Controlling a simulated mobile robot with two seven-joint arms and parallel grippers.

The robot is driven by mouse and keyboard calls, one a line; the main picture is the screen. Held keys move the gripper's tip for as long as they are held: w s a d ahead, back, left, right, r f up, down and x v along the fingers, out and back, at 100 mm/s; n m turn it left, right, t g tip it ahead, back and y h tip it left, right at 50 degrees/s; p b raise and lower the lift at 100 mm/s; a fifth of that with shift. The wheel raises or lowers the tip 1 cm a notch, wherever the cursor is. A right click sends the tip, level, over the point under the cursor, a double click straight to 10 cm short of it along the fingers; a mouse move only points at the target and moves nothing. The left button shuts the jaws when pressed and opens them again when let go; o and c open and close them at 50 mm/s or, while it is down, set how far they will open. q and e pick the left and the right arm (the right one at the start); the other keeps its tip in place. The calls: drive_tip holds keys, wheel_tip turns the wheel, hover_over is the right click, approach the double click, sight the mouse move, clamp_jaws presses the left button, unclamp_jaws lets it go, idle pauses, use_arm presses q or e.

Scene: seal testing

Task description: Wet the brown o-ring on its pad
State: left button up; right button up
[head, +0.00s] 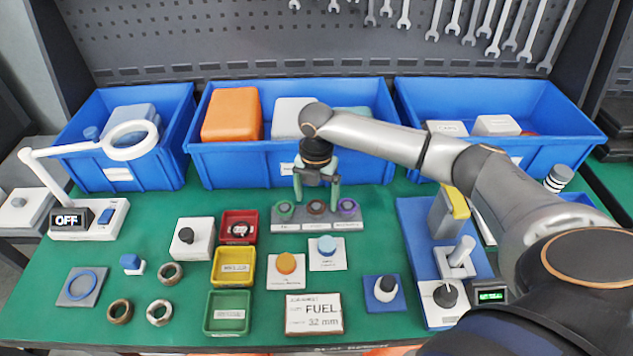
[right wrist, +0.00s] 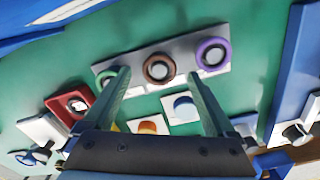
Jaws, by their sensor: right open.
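The brown o-ring (head: 316,212) sits in the middle of a grey block (head: 300,225) with labels on its front. A green o-ring (head: 285,211) is to its left and a purple o-ring (head: 348,208) to its right. My right gripper (head: 315,194) is open and points down, just above or behind the brown o-ring. In the right wrist view the brown o-ring (right wrist: 149,68) lies between the two fingertips (right wrist: 158,77), with nothing held. The purple o-ring also shows there (right wrist: 201,55); the left finger partly hides the green one. My left gripper is not in view.
Red, yellow and green trays (head: 229,326) are at left. Blue bins (head: 292,165) stand behind. A blue fixture (head: 420,240) is at right.

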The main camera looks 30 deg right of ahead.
drive_tip(key=shift+f, duration=0.6)
drive_tip(key=c, duration=1.3)
drive_tip(key=o, duration=0.7)
drive_tip(key=shift+r, duration=0.1)
drive_tip(key=c, duration=0.5)
